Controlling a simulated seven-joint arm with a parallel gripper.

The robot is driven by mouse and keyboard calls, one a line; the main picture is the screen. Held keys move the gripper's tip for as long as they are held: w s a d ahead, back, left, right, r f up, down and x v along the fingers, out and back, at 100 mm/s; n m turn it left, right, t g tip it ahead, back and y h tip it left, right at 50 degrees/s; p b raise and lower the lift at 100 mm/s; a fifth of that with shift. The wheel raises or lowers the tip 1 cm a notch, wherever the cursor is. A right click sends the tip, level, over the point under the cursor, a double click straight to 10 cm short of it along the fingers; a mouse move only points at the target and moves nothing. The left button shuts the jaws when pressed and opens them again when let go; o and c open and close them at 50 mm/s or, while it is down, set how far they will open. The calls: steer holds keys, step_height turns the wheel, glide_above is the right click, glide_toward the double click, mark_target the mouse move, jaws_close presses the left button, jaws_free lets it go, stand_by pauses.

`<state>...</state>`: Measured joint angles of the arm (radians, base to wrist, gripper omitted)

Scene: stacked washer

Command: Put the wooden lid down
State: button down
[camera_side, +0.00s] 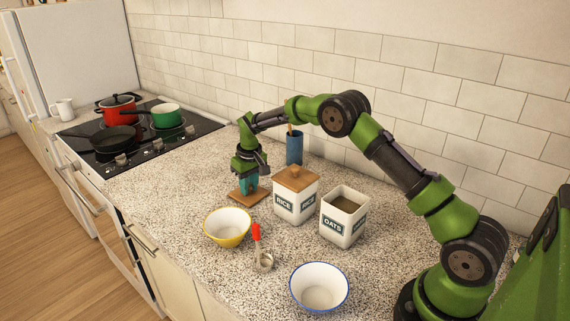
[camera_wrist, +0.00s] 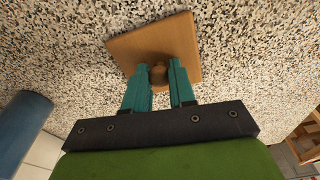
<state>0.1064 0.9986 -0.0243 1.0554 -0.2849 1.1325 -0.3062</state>
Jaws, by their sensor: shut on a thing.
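The wooden lid (camera_side: 243,198) is a flat square board with a round knob. It is low over the speckled counter (camera_side: 180,205), left of the rice canister; I cannot tell whether it touches the counter. My gripper (camera_side: 249,186) points down over the lid, its teal fingers closed at the knob. The wrist view shows the lid (camera_wrist: 184,38) beyond my gripper (camera_wrist: 159,80), with a fingertip on each side of the knob (camera_wrist: 159,75). The oats canister (camera_side: 345,218) has no lid on it.
The rice canister (camera_side: 296,197) with its own wooden lid stands right of the gripper. A blue cup (camera_side: 294,148) is behind. A yellow bowl (camera_side: 228,228), a red-handled utensil (camera_side: 257,240) and a blue-rimmed white bowl (camera_side: 319,288) are in front. The counter towards the stove (camera_side: 135,132) is clear.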

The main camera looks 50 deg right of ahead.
mark_target(252, 195)
steer(key=c, duration=0.9)
jaws_free()
steer(key=shift+c, duration=0.2)
steer(key=s+a+r+t, duration=0.15)
steer(key=s+r, duration=0.25)
steer(key=r, duration=0.7)
steer(key=s+a+r, duration=0.2)
steer(key=s+r, duration=0.2)
steer(key=r, duration=0.6)
steer(key=s+a+r+m+t+y, duration=0.1)
steer(key=s+a+r, duration=0.2)
steer(key=s, duration=0.6)
steer(key=s+a+r+m+t+y, duration=0.1)
steer(key=s+a+r+t, duration=0.15)
steer(key=s, duration=0.65)
steer(key=s+a+f, duration=0.1)
steer(key=s+f, duration=0.2)
steer(key=s, duration=0.5)
steer(key=shift+s+a+f+t, duration=0.15)
steer(key=shift+s+f+t, duration=0.05)
steer(key=shift+s+t, duration=0.2)
